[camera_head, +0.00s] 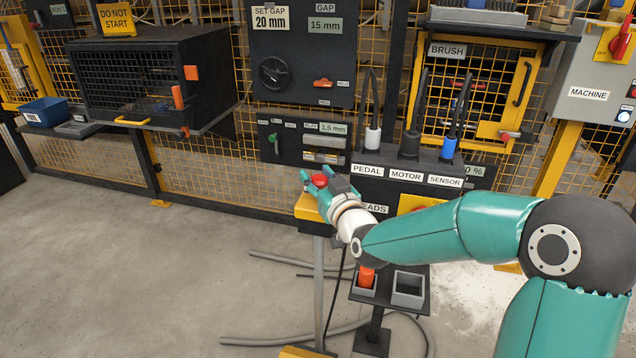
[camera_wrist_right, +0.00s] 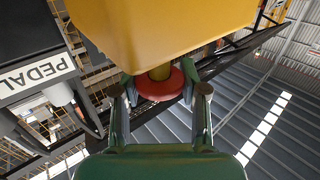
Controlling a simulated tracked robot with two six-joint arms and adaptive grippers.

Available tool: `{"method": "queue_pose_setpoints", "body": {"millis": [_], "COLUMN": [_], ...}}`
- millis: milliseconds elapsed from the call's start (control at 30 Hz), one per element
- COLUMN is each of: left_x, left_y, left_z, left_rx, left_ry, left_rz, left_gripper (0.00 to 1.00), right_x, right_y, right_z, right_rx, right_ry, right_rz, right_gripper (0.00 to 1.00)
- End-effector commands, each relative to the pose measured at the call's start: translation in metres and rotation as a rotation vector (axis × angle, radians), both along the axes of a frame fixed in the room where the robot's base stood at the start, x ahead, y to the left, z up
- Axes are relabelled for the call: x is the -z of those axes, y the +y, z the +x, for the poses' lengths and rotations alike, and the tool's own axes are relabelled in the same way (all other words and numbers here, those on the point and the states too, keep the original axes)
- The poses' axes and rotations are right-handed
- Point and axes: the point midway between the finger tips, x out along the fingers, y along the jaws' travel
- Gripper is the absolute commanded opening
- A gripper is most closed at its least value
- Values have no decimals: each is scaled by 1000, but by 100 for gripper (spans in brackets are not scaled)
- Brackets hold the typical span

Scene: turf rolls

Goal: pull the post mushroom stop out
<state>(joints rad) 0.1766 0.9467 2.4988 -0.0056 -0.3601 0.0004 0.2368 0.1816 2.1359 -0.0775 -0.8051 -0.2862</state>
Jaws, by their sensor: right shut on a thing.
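The post mushroom stop is a red round button (camera_head: 319,180) on top of a yellow box (camera_head: 308,208), which stands on a grey post (camera_head: 318,285). In the right wrist view the red head (camera_wrist_right: 162,88) shows with a short yellow stem between it and the yellow box (camera_wrist_right: 170,30). My right gripper (camera_head: 321,184) reaches in from the right, its fingers on both sides of the red head. In the right wrist view the gripper (camera_wrist_right: 160,84) is shut on the head. My left gripper is not in view.
Behind the post stands a black panel with PEDAL, MOTOR and SENSOR labels (camera_head: 406,176) and plugged cables. A small stand (camera_head: 415,305) with grey cups, one holding an orange thing (camera_head: 366,277), is below my right arm. Hoses (camera_head: 270,340) lie on the floor. The floor at left is clear.

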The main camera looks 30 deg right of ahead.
Motion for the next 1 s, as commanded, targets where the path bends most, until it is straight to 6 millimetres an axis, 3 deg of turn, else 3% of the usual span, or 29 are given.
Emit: {"method": "queue_pose_setpoints", "body": {"millis": [67, 100, 267, 667, 867, 1000], "left_x": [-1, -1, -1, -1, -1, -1], "left_y": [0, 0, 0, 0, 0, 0], "left_z": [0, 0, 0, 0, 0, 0], "left_rx": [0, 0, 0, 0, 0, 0], "left_ry": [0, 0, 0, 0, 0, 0], "left_rz": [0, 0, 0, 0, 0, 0], "left_gripper": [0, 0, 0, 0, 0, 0], "right_x": [-6, -7, -6, -4, -4, -4], "right_y": [0, 0, 0, 0, 5, 10], "right_z": [1, 1, 0, -4, -30, -58], "right_rx": [1, 1, 1, 1, 1, 2], "right_ry": [-14, -15, -14, -10, -9, -10], "right_rz": [-5, -5, -4, -3, -3, -3], "right_gripper": [0, 44, 70, 70, 70, 70]}}
